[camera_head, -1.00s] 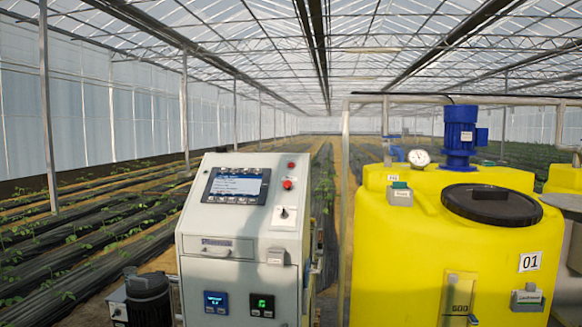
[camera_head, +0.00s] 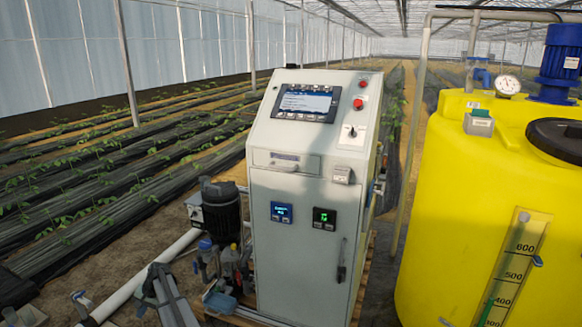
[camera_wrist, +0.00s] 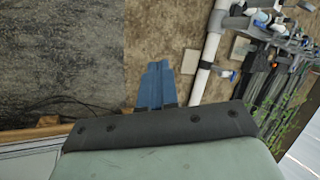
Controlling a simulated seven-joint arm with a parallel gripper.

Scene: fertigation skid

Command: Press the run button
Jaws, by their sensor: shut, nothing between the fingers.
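The white control cabinet (camera_head: 275,255) stands in the middle of the head view. Its sloped top carries a dark-framed screen (camera_head: 306,102), a red button (camera_head: 358,103), a smaller red part (camera_head: 363,84) above it and a selector switch (camera_head: 352,131). Its front has a blue display unit (camera_head: 281,212) and a green display unit (camera_head: 324,217) with small keys below. No label legibly marks the run button. My gripper (camera_wrist: 157,85) shows in the wrist view with its blue-grey fingers together and empty, over bare ground and away from the cabinet's panel.
A yellow tank (camera_head: 450,200) with a level scale stands right of the cabinet, a gap between. A dark pump motor (camera_head: 222,215) and a white pipe (camera_head: 150,270) lie left of it; the pipe also passes close to my fingers in the wrist view (camera_wrist: 208,65). Plant rows extend behind.

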